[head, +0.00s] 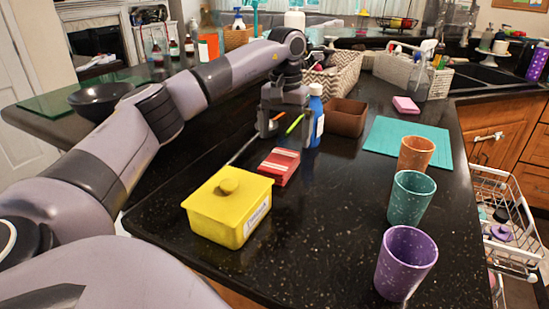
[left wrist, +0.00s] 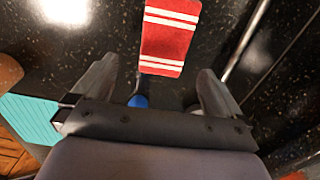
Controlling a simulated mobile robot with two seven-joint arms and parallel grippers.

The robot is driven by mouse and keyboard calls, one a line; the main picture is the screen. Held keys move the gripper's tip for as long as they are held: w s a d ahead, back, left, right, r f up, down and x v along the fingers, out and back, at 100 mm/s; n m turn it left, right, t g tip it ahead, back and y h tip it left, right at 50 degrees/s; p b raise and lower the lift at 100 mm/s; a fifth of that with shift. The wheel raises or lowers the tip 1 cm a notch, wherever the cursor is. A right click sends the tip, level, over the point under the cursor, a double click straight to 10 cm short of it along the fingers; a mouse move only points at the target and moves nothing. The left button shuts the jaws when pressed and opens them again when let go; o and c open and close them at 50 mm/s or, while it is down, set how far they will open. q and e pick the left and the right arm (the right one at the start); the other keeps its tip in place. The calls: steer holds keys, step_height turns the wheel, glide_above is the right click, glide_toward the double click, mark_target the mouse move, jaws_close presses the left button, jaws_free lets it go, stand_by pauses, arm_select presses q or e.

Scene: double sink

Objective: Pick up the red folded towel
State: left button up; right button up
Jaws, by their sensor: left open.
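The red folded towel (head: 280,166) with white stripes lies flat on the black speckled counter, behind the yellow lidded box. It also shows in the left wrist view (left wrist: 168,38), at the top centre, ahead of the fingers. My left gripper (head: 277,131) is open and empty, pointing down above the counter a little behind the towel. In the left wrist view its two fingers (left wrist: 157,92) stand wide apart with the towel's near end just beyond the gap between them. My right gripper is not in these views.
The yellow box (head: 226,212) stands in front of the towel. A blue bottle (head: 316,117) stands close to the left gripper's right side, beside a brown bin (head: 346,117). Orange (head: 415,155), teal (head: 409,198) and purple (head: 405,264) cups line the right edge. The middle counter is clear.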

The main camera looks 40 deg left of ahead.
mark_target(281, 157)
arm_select(q)
steer(key=shift+w+a, duration=0.1)
steer(key=shift+a, duration=0.05)
steer(key=shift+a+f, duration=0.1)
steer(key=shift+f, duration=0.1)
steer(key=f, duration=0.3)
steer(key=s+f, duration=0.1)
steer(key=f, duration=0.2)
steer(key=shift+s, duration=0.15)
steer(key=shift+d+f, duration=0.2)
steer(key=shift+f, duration=0.15)
steer(key=shift+c, duration=0.3)
steer(key=c, duration=1)
